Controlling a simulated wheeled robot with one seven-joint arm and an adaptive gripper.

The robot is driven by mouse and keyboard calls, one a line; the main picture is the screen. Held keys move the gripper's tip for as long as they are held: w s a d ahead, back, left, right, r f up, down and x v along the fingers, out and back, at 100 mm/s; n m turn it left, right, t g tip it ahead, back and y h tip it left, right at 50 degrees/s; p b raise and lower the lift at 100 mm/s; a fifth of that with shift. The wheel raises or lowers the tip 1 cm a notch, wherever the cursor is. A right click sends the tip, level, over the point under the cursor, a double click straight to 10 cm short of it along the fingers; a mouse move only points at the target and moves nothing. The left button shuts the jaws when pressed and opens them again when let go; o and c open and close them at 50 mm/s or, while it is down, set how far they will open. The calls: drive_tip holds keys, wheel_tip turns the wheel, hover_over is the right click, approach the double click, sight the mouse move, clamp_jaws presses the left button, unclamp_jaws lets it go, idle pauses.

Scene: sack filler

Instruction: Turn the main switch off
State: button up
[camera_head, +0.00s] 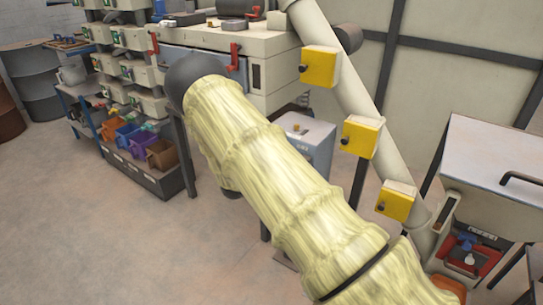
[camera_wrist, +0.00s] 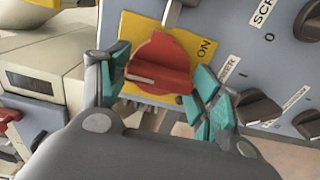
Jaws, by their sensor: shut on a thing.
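The main switch is a red rotary knob (camera_wrist: 165,60) on a yellow plate (camera_wrist: 190,38) marked ON, seen in the wrist view. Its pale pointer line lies toward the left of the picture, and the ON marking is to the upper right of the knob. My gripper (camera_wrist: 158,82) has teal-padded fingers on both sides of the knob and is shut on it. The lower part of the plate is partly hidden behind my gripper. In the head view my sleeved arm hides the gripper and the switch.
Black knobs (camera_wrist: 258,107) sit on the grey-blue panel (camera_wrist: 225,45) close to the right finger. In the head view, yellow boxes (camera_head: 318,67) line a slanted pipe (camera_head: 335,75) right of my arm. Coloured bins (camera_head: 161,153) stand at left; floor at lower left is clear.

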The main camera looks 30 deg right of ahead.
drive_tip(key=o, duration=1)
drive_tip(key=shift+a, duration=0.1)
drive_tip(key=v, duration=1.2)
drive_tip(key=shift+f, duration=0.1)
